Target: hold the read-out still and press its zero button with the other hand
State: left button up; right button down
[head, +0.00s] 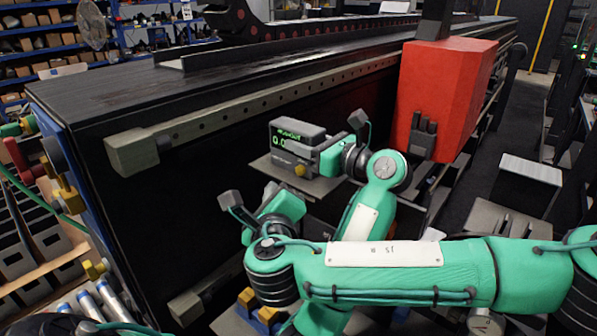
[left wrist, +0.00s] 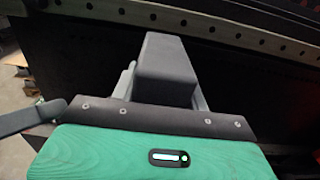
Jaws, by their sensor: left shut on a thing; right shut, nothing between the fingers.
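The read-out (head: 300,129) is a dark grey box with a green lit display (head: 284,142), on a small grey shelf (head: 318,187) at the side of the black machine. A round yellow button (head: 300,170) shows low on its front. My left gripper (head: 329,156) is shut on the read-out at its right end, hiding part of its face. In the left wrist view the read-out (left wrist: 163,68) sits between the two fingers. My right gripper (head: 275,193) is shut and empty, below and left of the read-out, apart from the button. Its fingertips are partly hidden by its green body.
A grey rail (head: 262,101) runs along the machine above the read-out. A red block (head: 445,95) stands to the right, behind my left wrist. Yellow-capped parts (head: 257,309) lie low, under my right arm. The dark machine side left of the shelf is clear.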

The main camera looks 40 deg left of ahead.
pick_arm(q)
jog(key=o, duration=1.2)
jog(key=d, duration=0.7)
jog(key=shift+s+d, duration=0.25)
jog(key=shift+s, duration=0.05)
